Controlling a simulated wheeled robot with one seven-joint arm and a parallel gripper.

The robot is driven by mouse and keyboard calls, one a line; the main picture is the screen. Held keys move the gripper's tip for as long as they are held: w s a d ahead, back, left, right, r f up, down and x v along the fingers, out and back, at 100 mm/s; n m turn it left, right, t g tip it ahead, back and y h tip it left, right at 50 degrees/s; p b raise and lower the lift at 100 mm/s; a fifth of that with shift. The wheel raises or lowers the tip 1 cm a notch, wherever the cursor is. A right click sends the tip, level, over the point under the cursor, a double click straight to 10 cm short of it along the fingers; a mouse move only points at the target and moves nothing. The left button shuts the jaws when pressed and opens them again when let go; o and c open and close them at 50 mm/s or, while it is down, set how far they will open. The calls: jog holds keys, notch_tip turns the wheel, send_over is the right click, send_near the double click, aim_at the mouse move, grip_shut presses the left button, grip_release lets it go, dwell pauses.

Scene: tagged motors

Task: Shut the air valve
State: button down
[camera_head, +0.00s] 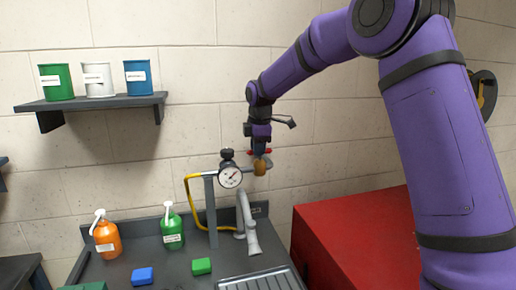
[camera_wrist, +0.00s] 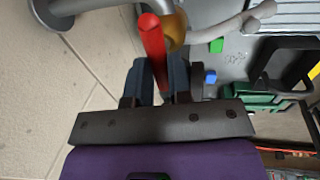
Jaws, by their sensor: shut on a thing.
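The air valve has a brass body (camera_head: 261,168) on the pipe just right of the round pressure gauge (camera_head: 230,176). Its red lever (camera_head: 268,151) shows in small bits around my fingertips. In the wrist view the red lever (camera_wrist: 152,42) runs from beside the brass body (camera_wrist: 176,25) down between my two fingers. My gripper (camera_head: 259,148) comes down from above and is shut on the red lever. It also shows in the wrist view (camera_wrist: 158,78). The lever's far end is partly hidden between the fingers.
The dark bench (camera_head: 150,258) holds an orange bottle (camera_head: 106,240), a green bottle (camera_head: 172,232), a blue block (camera_head: 142,276) and a green block (camera_head: 202,266). A yellow hose (camera_head: 190,205) and grey pipe (camera_head: 248,222) stand below the gauge. A red cabinet (camera_head: 350,235) is at right.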

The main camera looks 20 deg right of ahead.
jog(key=shift+m, duration=0.3)
jog(key=m, duration=0.3)
jog(key=shift+w+a+m+h, duration=0.1)
jog(key=shift+w+m+h, duration=0.05)
jog(key=shift+m+h, duration=0.2)
jog(key=m+h, duration=0.1)
jog(key=m, duration=0.3)
jog(key=shift+w+m+g, duration=0.15)
jog(key=shift+m+g, duration=0.1)
jog(key=shift+g, duration=0.05)
jog(key=m, duration=0.4)
jog(key=shift+w+g, duration=0.15)
jog(key=shift+g, duration=0.25)
jog(key=shift+w+d+m+g+h, duration=0.1)
jog(key=shift+d+m+g+h, duration=0.1)
jog(key=shift+m, duration=1.05)
jog(key=shift+d+m+g+h, duration=0.1)
jog(key=shift+m+g, duration=0.1)
jog(key=shift+m, duration=1.05)
jog(key=c, duration=1.1)
grip_release()
jog(key=shift+o, duration=0.2)
jog(key=shift+a+r, duration=0.1)
